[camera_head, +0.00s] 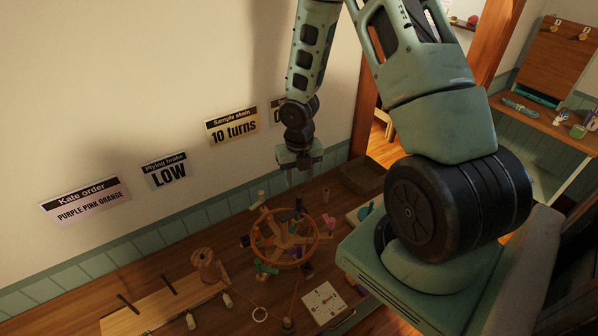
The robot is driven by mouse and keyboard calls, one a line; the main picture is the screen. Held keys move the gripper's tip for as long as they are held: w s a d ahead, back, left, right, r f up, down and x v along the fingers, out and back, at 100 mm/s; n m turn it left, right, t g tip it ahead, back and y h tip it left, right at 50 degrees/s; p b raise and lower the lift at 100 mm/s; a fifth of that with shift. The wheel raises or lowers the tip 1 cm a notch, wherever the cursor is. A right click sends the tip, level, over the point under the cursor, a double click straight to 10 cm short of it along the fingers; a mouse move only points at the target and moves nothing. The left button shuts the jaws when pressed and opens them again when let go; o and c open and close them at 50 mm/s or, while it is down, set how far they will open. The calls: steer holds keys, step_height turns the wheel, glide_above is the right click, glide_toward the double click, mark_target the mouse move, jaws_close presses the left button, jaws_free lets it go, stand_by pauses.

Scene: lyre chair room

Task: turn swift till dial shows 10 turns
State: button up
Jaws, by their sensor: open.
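The swift (258,243) looks like a round wooden wheel with spokes and several upright pegs, lying flat on the wooden bench. My gripper (301,182) points down with its two fingers apart and empty. It appears above the far side of the swift, and I cannot tell its exact height. A pale square plate with dark marks (323,302) lies in front of the swift and may be the dial. Its reading is too small to make out. A wall sign (232,127) reads "Sample skein 10 turns".
Left of the swift, a wooden board (150,312) has dark pegs and a brown spool (206,263). A thread runs near a small ring (259,314). A dark tray (362,176) sits at the bench's far end. The wall stands close behind.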

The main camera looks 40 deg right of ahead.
mark_target(299, 196)
steer(key=shift+f+b, duration=4.8)
steer(key=shift+f, duration=0.6)
steer(key=shift+r, duration=0.25)
steer(key=shift+f+p, duration=0.1)
steer(key=shift+p, duration=0.2)
jaws_close()
